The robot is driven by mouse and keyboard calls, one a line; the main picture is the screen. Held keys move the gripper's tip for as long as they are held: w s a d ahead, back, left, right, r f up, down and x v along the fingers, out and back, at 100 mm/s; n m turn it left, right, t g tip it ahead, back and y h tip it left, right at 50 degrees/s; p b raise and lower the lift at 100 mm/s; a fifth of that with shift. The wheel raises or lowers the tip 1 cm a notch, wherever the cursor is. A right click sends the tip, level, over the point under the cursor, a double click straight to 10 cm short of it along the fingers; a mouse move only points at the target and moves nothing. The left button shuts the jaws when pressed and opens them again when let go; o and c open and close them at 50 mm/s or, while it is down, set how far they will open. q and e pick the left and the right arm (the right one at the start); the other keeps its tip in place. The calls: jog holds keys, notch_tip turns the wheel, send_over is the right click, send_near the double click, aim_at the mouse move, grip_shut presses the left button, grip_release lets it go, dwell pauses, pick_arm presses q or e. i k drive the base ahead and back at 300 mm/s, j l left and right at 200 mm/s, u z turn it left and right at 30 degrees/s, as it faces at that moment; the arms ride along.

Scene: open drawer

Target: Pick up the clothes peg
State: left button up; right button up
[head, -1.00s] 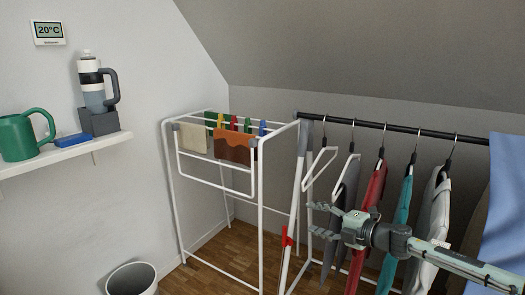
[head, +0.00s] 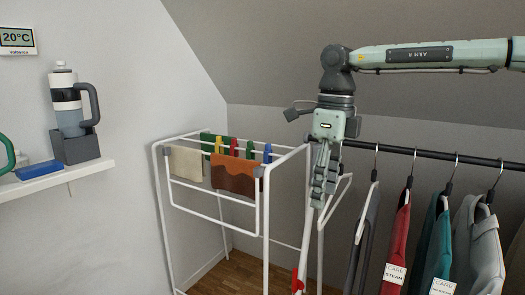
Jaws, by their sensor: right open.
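Several clothes pegs sit in a row on the top of the white drying rack: a yellow peg (head: 218,145), a red peg (head: 234,147), a green peg (head: 249,149) and a blue peg (head: 267,153). They stand upright behind the hanging cloths. My right gripper (head: 321,190) is open and empty and points down. In the picture it is to the right of the pegs, beside the rack's right end. My left gripper is not in view.
The drying rack (head: 265,215) carries a beige cloth (head: 186,163) and a brown-orange cloth (head: 234,179). A black rail (head: 420,153) with hanging clothes is at the right. A shelf (head: 60,180) at the left holds a bottle (head: 68,105) and a blue block (head: 40,170).

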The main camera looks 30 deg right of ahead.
aim_at(267, 159)
jog(key=i+l, duration=0.25)
jog(key=i, duration=0.2)
jog(key=i+l, duration=0.2)
jog(key=i, duration=0.3)
jog(key=i+l, duration=0.25)
jog(key=i, duration=0.2)
